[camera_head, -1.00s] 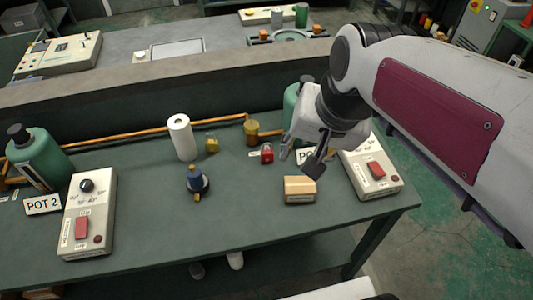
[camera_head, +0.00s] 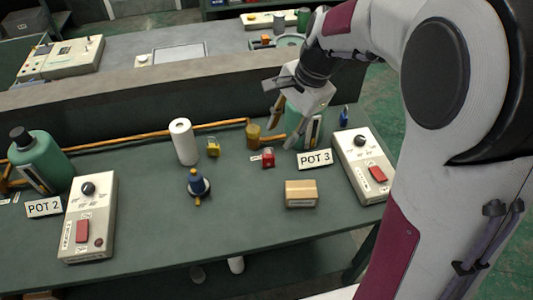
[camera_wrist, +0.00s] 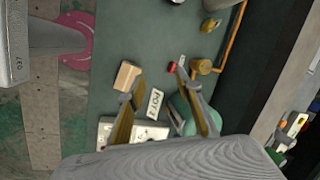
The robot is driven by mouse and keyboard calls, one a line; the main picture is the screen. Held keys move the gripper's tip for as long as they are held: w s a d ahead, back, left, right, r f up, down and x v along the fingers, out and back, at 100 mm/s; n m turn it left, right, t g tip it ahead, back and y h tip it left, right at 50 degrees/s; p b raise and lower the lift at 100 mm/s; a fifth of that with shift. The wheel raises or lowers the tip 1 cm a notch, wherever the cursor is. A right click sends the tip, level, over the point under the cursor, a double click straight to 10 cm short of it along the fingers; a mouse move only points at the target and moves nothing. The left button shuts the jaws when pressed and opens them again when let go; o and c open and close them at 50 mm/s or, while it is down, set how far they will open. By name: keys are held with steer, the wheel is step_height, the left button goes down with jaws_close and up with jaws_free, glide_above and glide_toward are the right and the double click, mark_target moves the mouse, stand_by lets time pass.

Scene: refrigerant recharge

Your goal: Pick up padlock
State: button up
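A small red padlock-like block (camera_head: 268,158) sits on the green bench beside a small white label, left of the POT 3 sign. It also shows in the wrist view (camera_wrist: 172,67). A yellow padlock-like block (camera_head: 213,147) stands farther left, beside the white roll; the wrist view shows it too (camera_wrist: 210,25). I cannot tell which one the task means. My gripper (camera_head: 284,132) is open and empty, above the back of the bench in front of the green bottle (camera_head: 317,128). In the wrist view its fingers (camera_wrist: 160,76) are apart, with the red block beyond their tips.
A brass fitting (camera_head: 253,134) on the copper pipe stands close behind the red block. The POT 3 sign (camera_head: 315,159), a tan box (camera_head: 301,193) and a control box (camera_head: 364,166) are to the right. Bench between is clear.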

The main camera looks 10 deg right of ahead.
mark_target(268, 156)
steer(key=w+d+f+m+g+y, duration=0.1)
steer(key=w+f+m, duration=0.6)
steer(key=w+f, duration=0.3)
step_height(268, 156, down, 4)
steer(key=shift+d+y, duration=0.3)
steer(key=shift+y, duration=0.1)
steer(key=shift+x, duration=1.3)
steer(key=shift+s+a+f, duration=0.1)
steer(key=shift+a+f, duration=0.05)
steer(key=shift+f, duration=0.4)
steer(key=shift+s+a+f, duration=0.15)
steer(key=shift+a+f, duration=0.05)
steer(key=shift+f, duration=0.4)
steer(key=shift+s+a+f, duration=0.1)
steer(key=shift+a+f, duration=0.05)
steer(key=shift+f, duration=0.4)
steer(key=shift+x, duration=0.9)
